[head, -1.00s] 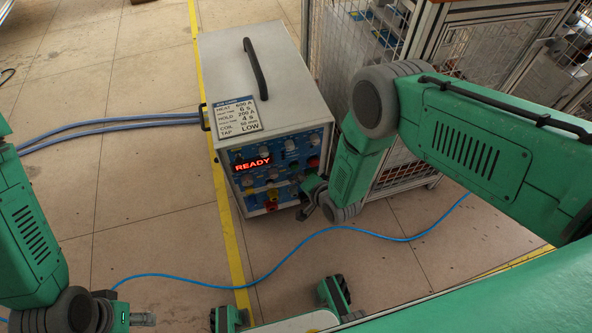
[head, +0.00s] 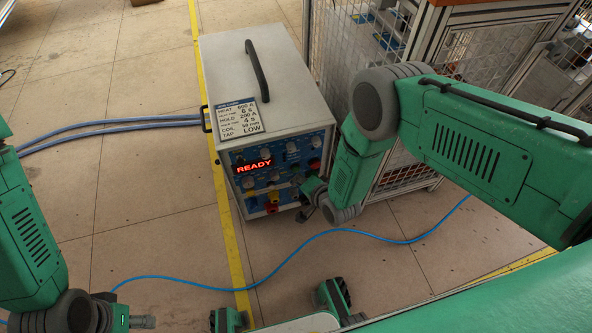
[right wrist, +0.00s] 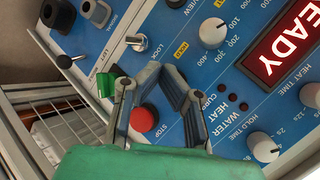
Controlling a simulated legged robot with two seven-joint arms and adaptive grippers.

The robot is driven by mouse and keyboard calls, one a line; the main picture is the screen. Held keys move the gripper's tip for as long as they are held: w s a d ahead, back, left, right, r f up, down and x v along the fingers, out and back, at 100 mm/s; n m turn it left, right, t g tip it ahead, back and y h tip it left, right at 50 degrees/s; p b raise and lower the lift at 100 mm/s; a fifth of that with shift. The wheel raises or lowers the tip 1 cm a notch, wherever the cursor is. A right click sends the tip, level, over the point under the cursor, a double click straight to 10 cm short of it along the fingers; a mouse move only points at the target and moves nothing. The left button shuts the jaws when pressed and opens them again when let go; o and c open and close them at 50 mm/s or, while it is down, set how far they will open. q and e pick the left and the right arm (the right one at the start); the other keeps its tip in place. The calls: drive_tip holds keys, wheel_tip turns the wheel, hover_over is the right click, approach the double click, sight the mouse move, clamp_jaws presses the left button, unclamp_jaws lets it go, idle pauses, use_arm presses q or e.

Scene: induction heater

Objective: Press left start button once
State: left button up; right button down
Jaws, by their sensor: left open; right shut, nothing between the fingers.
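The induction heater (head: 277,90) is a grey box with a blue front panel and a lit red READY display (head: 253,167). The display also shows in part in the right wrist view (right wrist: 285,42). There, a green button (right wrist: 105,84) sits at the left, partly hidden by my finger. A red STOP button (right wrist: 143,119) shows between my fingers. My right gripper (right wrist: 160,72) is shut and empty in front of the panel; whether it touches a button cannot be told. My left gripper (head: 143,321) is open and empty, low at the left, far from the heater.
A settings placard (head: 240,118) lies on the heater's top front edge. A wire-mesh fence (head: 345,55) stands close at the right. Blue hoses (head: 110,123) leave the heater leftward, and a blue cable (head: 330,231) crosses the open floor in front.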

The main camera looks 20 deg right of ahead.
drive_tip(key=shift+w, duration=0.15)
idle(0.3)
drive_tip(key=shift+w, duration=0.3)
drive_tip(key=shift+w+b, duration=0.45)
drive_tip(key=shift+b, duration=0.05)
idle(0.6)
drive_tip(key=shift+s+r, duration=0.1)
drive_tip(key=shift+s, duration=0.05)
drive_tip(key=shift+s+d+p, duration=0.1)
drive_tip(key=shift+s+p, duration=0.3)
drive_tip(key=shift+s, duration=0.35)
drive_tip(key=shift+s+p, duration=1.05)
drive_tip(key=shift+s, duration=1.45)
drive_tip(key=shift+d, duration=0.1)
